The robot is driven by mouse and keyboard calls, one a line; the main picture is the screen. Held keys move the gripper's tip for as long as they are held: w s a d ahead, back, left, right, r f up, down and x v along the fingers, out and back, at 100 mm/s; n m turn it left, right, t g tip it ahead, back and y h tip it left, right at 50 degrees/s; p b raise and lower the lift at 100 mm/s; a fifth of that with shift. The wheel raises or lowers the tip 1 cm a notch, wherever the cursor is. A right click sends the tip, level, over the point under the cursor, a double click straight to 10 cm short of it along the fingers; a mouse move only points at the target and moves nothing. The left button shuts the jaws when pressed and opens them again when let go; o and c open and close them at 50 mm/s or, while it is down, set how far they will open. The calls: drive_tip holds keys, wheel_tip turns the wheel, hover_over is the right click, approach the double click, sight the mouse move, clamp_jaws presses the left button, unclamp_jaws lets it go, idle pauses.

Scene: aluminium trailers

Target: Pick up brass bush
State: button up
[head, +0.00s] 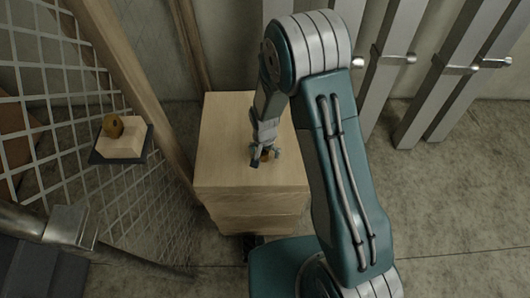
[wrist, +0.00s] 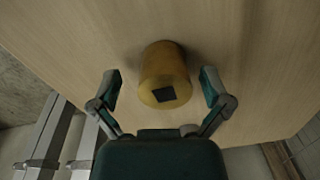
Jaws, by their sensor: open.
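The brass bush (wrist: 163,76) is a short golden cylinder with a dark square mark on its near end. It sits on the light wooden top of a drawer cabinet (head: 235,125). In the wrist view it lies between the two open fingers of my gripper (wrist: 160,88), with a gap on each side. In the head view my gripper (head: 262,156) is over the cabinet top and mostly hides the brass bush (head: 266,155).
A wire mesh panel (head: 45,110) stands at the left. Metal posts (head: 445,85) lean at the back right. Concrete floor (head: 450,200) is clear at the right.

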drive_tip(key=shift+a+f, duration=0.3)
drive_tip(key=shift+a, duration=0.25)
drive_tip(key=shift+d+r, duration=0.1)
drive_tip(key=shift+d, duration=0.4)
clamp_jaws()
drive_tip(key=shift+a, duration=0.25)
